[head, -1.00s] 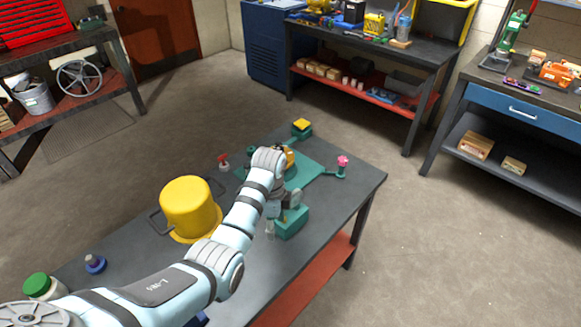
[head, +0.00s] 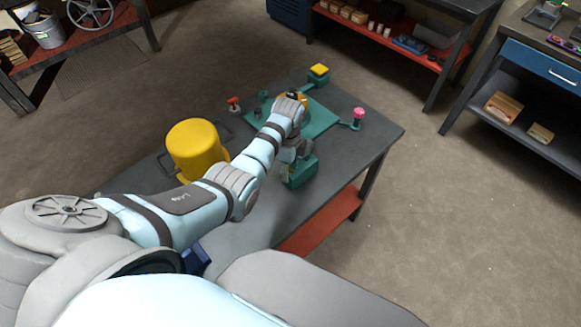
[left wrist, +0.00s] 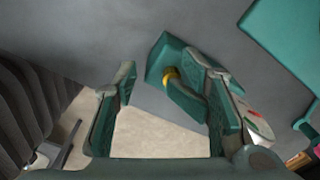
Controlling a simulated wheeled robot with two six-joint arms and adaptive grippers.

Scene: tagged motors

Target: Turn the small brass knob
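The teal block (head: 301,173) sits near the table's right edge in the head view, where the knob itself is hidden. My left gripper (head: 291,157) is just above and beside this block. In the left wrist view my left gripper (left wrist: 158,80) is open, with a wide empty gap; the knob is near the right-hand fingertip. I cannot tell whether they touch. My right gripper is not in view.
On the dark table (head: 255,210) stand a yellow pot (head: 197,148), a small red-topped thing (head: 233,103), a teal plate (head: 322,118), a pink knob (head: 358,114) and a yellow-topped block (head: 318,72). The front right of the tabletop is clear.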

